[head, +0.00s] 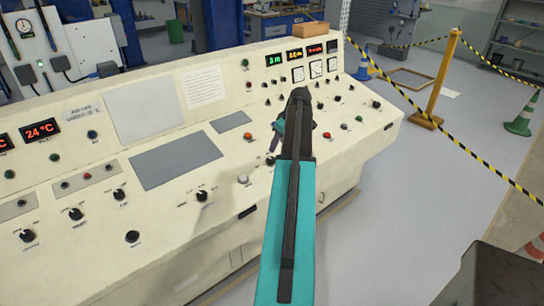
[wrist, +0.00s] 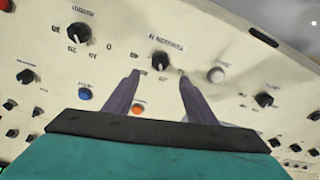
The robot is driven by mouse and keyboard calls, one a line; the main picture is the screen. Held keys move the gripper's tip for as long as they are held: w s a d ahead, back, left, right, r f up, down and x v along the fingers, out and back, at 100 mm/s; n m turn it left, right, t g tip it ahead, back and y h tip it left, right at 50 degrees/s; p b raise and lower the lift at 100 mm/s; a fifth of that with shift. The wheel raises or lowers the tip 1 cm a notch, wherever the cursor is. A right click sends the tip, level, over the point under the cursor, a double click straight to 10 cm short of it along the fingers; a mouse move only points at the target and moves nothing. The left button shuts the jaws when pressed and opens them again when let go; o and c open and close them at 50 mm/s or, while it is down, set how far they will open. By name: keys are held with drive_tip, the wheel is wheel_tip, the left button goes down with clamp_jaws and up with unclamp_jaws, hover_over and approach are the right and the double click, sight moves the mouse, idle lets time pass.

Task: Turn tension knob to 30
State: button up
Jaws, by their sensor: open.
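A black knob (wrist: 160,60) with a white pointer line stands on the cream panel in the wrist view, just beyond and between my fingertips. In the head view my gripper (head: 276,138) is over the right half of the console, and my arm hides part of the panel.
Around the knob are an orange button (wrist: 138,109), a white button (wrist: 216,75), a blue button (wrist: 86,93) and a further black knob (wrist: 264,99). The console (head: 180,230) fills the left and middle. Open floor and a yellow barrier post (head: 440,80) lie to the right.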

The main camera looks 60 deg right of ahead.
sight(271, 158)
drive_tip(key=shift+p+x, duration=1.65)
drive_tip(key=shift+x, duration=3.65)
drive_tip(key=shift+c, duration=0.5)
